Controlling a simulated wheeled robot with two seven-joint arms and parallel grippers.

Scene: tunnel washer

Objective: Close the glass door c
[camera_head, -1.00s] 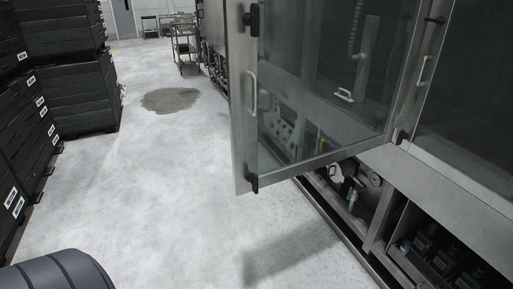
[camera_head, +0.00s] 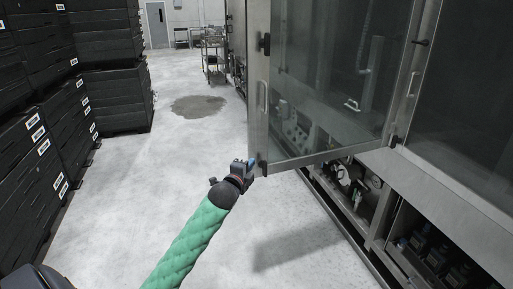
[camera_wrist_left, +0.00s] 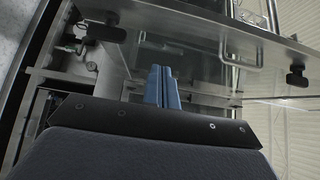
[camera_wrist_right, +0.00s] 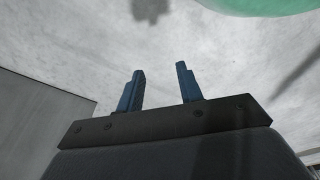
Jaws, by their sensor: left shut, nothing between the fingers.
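The glass door (camera_head: 330,85) stands open on the washer, its steel-framed free edge (camera_head: 258,100) toward the aisle. A handle (camera_head: 262,97) is on the frame near that edge. My left gripper (camera_head: 250,164) is shut and empty at the lower corner of the free edge; I cannot tell whether it touches. In the left wrist view its blue fingers (camera_wrist_left: 162,88) are together, with the glass and frame beyond them. My right gripper (camera_wrist_right: 160,88) is open and empty, pointing at the bare floor; it is not seen in the head view.
Black stacked crates (camera_head: 110,85) line the left side. A cart (camera_head: 212,50) stands at the back beside the machine. A dark wet patch (camera_head: 198,106) is on the floor. The aisle floor (camera_head: 150,160) is otherwise clear. Open machine parts (camera_head: 345,185) show below the door.

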